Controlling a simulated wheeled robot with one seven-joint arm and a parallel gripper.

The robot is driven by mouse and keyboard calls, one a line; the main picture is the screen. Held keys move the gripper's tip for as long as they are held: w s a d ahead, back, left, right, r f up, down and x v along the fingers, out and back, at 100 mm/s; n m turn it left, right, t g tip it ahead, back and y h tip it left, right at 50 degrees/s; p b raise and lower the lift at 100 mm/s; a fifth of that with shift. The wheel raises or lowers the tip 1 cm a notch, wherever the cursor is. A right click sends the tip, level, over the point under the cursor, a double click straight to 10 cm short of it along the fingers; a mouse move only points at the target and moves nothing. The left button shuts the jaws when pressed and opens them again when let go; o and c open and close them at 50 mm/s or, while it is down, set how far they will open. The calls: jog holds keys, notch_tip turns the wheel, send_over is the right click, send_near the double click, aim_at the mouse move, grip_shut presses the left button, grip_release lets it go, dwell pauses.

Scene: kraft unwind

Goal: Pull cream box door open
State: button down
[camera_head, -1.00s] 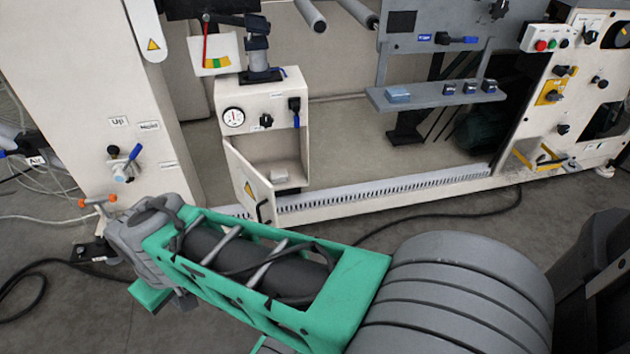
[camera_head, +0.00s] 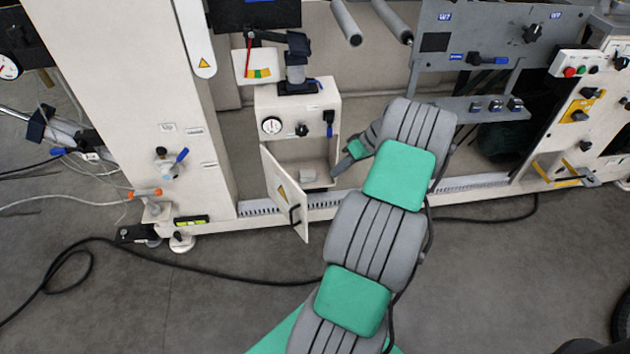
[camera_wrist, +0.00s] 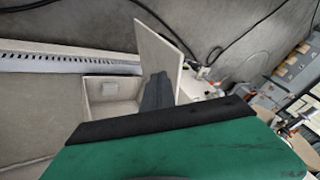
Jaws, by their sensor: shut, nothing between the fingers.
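The cream box (camera_head: 297,104) stands at the machine's base, with a gauge and black knobs on its front. Its door (camera_head: 275,190), with a yellow warning triangle and dark handle, is hinged on the left and stands partly open. In the wrist view the door (camera_wrist: 155,48) rises beside the box opening (camera_wrist: 128,88). My gripper (camera_head: 341,170) is at the right side of the opening in the head view. In the wrist view my gripper (camera_wrist: 157,92) is shut and empty, overlapping the door's inner side; whether it touches is unclear.
A small pale block (camera_head: 308,176) lies inside the box. A cream column (camera_head: 180,110) with a blue-handled valve stands to the left. A grey control panel (camera_head: 485,50) and shelf are at right. A black cable (camera_head: 200,274) crosses the otherwise clear floor in front.

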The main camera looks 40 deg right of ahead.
jog(key=s+a+b+x, duration=0.1)
jog(key=a+b+x, duration=0.1)
jog(key=x, duration=0.9)
jog(key=shift+r+t+b, duration=0.2)
jog(key=shift+t+b, duration=0.1)
jog(key=shift+b, duration=0.3)
jog(key=shift+w+a, duration=0.1)
jog(key=shift+a, duration=0.1)
